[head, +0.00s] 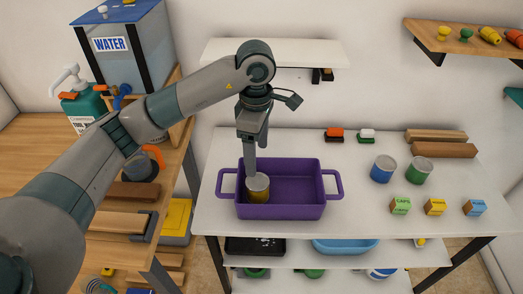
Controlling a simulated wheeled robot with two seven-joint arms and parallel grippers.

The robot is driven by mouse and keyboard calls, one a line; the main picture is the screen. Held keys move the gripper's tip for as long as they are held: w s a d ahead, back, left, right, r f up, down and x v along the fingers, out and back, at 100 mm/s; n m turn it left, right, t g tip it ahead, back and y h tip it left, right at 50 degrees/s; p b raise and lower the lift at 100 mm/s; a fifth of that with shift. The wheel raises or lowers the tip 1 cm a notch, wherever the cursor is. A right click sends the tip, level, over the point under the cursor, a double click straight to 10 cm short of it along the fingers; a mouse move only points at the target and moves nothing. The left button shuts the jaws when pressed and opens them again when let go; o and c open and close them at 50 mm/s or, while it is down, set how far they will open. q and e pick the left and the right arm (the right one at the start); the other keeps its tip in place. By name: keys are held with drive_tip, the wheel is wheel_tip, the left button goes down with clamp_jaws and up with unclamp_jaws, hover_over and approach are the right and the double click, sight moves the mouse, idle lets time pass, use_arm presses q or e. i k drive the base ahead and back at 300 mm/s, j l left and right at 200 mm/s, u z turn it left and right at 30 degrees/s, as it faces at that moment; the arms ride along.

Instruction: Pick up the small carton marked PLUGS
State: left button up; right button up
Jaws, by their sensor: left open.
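The green one's print looks like CAPS; the print on the other two is too small to read, so I cannot tell which says PLUGS. My left gripper (252,172) is open, pointing down over the left part of the purple bin, close beside a yellow-banded can (258,189) in it. It is well left of the cartons. My right gripper is not in view.
The purple bin (310,211) has handles at both sides. A blue can (382,169) and a green can (418,171) stand behind the cartons. Wooden blocks (443,150) lie at the back right. A white shelf (310,53) hangs above. The table (350,222) is clear between bin and cartons.

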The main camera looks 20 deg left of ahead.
sight(473, 208)
drive_tip(key=l+z, duration=0.15)
drive_tip(key=l, duration=0.4)
drive_tip(key=i+l+z, duration=0.15)
drive_tip(key=l, duration=0.35)
drive_tip(key=l+z, duration=0.15)
drive_tip(key=l, duration=0.4)
drive_tip(key=i+l+z, duration=0.15)
drive_tip(key=l, duration=0.35)
